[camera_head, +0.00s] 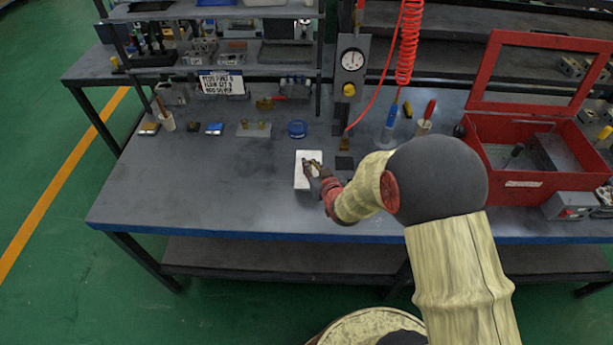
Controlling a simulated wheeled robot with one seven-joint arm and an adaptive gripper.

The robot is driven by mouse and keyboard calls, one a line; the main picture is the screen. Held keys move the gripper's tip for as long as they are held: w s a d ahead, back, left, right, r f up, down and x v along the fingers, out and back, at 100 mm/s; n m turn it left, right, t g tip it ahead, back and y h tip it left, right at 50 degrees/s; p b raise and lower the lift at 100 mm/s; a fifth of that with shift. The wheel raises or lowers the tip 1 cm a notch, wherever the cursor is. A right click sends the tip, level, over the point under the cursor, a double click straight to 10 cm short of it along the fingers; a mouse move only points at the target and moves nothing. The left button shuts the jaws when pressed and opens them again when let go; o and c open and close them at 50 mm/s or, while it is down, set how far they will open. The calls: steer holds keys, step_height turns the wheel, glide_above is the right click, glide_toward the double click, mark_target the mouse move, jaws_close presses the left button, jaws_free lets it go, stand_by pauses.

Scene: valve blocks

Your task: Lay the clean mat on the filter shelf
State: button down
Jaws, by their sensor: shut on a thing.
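A white rectangular mat (301,180) shows on or just above the grey workbench (235,185), near its middle. My gripper (313,167) reaches in from the right and is shut on the mat. Its fingers cover part of the mat's right side. I cannot tell whether the mat touches the bench. Which surface is the filter shelf is not clear; a shelf rack (210,12) stands at the back left of the bench.
A blue round dish (297,129), a sign (222,83) and small parts stand behind the mat. A gauge post (350,75) and red coiled hose (408,45) are at the back. An open red box (525,183) is right. The bench's front left is clear.

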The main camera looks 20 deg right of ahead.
steer(key=shift+w+a+f+b, duration=0.25)
steer(key=shift+w+f, duration=0.25)
steer(key=shift+f, duration=0.15)
steer(key=shift+w+a+f+b, duration=0.1)
steer(key=shift+w+a+f, duration=0.15)
steer(key=shift+w+f, duration=0.3)
step_height(320, 180, down, 4)
steer(key=shift+r+b, duration=0.25)
steer(key=shift+b, duration=0.5)
steer(key=shift+r, duration=0.1)
steer(key=c, duration=2.2)
jaws_free()
steer(key=shift+f, duration=0.25)
steer(key=o, duration=0.5)
steer(key=shift+c, duration=0.2)
steer(key=shift+r, duration=0.2)
